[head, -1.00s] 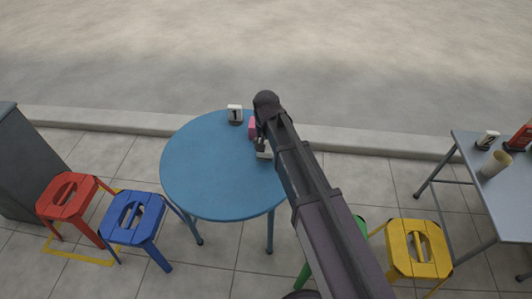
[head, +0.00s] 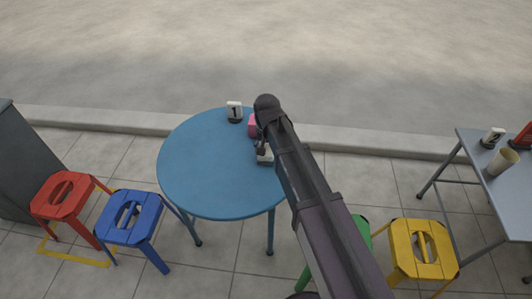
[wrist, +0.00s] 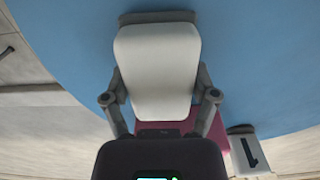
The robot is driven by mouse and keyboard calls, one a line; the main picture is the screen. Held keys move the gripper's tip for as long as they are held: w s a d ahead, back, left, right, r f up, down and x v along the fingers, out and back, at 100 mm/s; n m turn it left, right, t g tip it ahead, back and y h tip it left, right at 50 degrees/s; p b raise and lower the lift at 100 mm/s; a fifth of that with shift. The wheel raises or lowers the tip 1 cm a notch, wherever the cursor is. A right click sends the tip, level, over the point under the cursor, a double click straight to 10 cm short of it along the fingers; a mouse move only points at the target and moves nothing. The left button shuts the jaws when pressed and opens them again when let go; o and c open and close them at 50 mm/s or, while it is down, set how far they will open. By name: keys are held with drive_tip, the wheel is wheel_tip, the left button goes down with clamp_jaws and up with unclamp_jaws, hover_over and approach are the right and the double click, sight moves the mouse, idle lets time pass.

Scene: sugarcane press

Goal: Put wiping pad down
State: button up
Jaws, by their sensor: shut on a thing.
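The wiping pad (wrist: 158,75), a white rounded block with a dark grey edge, fills the upper middle of the wrist view. My gripper (wrist: 160,95) is shut on it, with one finger at each side. In the head view the pad (head: 265,155) shows as a small pale piece beside my arm, over the right part of the round blue table (head: 205,175). My gripper (head: 261,142) is mostly hidden there by the arm. I cannot tell whether the pad touches the tabletop.
A pink object (head: 253,127) is at the table's far side, partly behind my gripper. A white number 1 marker (head: 234,112) stands near it. The left half of the tabletop is clear. Red (head: 64,194), blue (head: 130,217) and yellow (head: 422,247) stools stand around.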

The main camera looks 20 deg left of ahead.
sight(267, 147)
drive_tip(key=shift+f, duration=0.25)
drive_tip(key=o, duration=0.9)
drive_tip(key=shift+c, duration=0.2)
drive_tip(key=shift+r, duration=0.15)
wheel_tip(267, 147, up, 12)
drive_tip(key=p, duration=1.2)
drive_tip(key=shift+d, duration=0.1)
idle(0.6)
